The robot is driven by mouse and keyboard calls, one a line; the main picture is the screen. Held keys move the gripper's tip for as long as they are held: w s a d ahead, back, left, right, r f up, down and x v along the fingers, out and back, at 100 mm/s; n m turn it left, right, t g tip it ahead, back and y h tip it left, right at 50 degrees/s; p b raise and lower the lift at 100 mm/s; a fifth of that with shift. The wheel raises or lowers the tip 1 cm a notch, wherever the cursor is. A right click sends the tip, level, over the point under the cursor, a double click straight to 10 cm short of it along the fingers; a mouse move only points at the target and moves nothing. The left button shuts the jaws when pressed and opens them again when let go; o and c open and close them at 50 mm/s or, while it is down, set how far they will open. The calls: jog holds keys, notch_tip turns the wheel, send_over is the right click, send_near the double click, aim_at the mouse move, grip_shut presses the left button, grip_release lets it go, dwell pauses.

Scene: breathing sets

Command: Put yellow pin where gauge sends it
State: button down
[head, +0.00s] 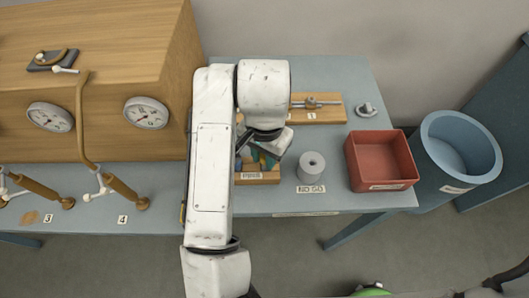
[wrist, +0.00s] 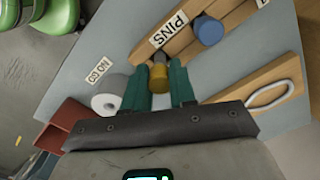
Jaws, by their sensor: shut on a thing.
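My gripper (wrist: 160,68) is shut on the yellow pin (wrist: 159,76), which shows between its two green fingers in the wrist view. The pin is at the wooden PINS rack (wrist: 172,42); I cannot tell whether it is still seated there. A blue pin (wrist: 208,31) stands in the rack beside it. In the head view my arm hides most of the rack (head: 262,180) and the held pin. The grey NO GO ring gauge (head: 311,167) stands right of the rack, its hole facing up; it also shows in the wrist view (wrist: 106,104).
A red tray (head: 381,160) sits at the table's right end, beside a round blue bin (head: 461,147). A wooden board (head: 325,115) with a metal rod lies behind. A wooden cabinet (head: 90,60) with dials stands left. Table space around the gauge is clear.

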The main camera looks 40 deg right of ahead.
jog(key=shift+f+b, duration=0.85)
jog(key=shift+f, duration=0.25)
jog(key=c, duration=0.8)
grip_release()
jog(key=shift+c, duration=0.2)
jog(key=shift+r, duration=0.1)
notch_tip(320, 180, up, 11)
jog(key=shift+f+p, duration=0.2)
jog(key=shift+p, duration=0.6)
